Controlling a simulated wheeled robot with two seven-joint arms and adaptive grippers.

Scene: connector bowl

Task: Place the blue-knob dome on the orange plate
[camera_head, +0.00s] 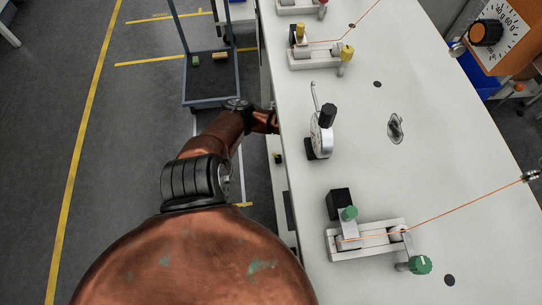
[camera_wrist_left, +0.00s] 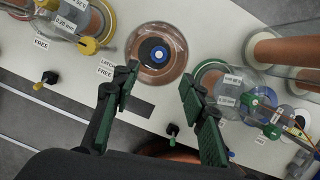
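In the left wrist view a round piece with a blue centre, a white ring and a black ring (camera_wrist_left: 157,52) sits over a copper-brown disc with a clear rim, seen from above; it looks like the blue-knob dome. My left gripper (camera_wrist_left: 158,80) is open and empty, its two green-padded fingers pointing toward the disc's near side, one on each side and apart from it. In the head view the left arm reaches to the bench edge and its fingers are hidden. I cannot make out an orange plate in either view. My right gripper is in neither view.
In the wrist view, clear-covered spools with yellow (camera_wrist_left: 87,46) and green (camera_wrist_left: 249,99) knobs flank the disc. In the head view the white bench (camera_head: 350,140) holds a dial gauge (camera_head: 321,135) and a green-knob wire fixture (camera_head: 365,238). A grey cart (camera_head: 211,101) stands left.

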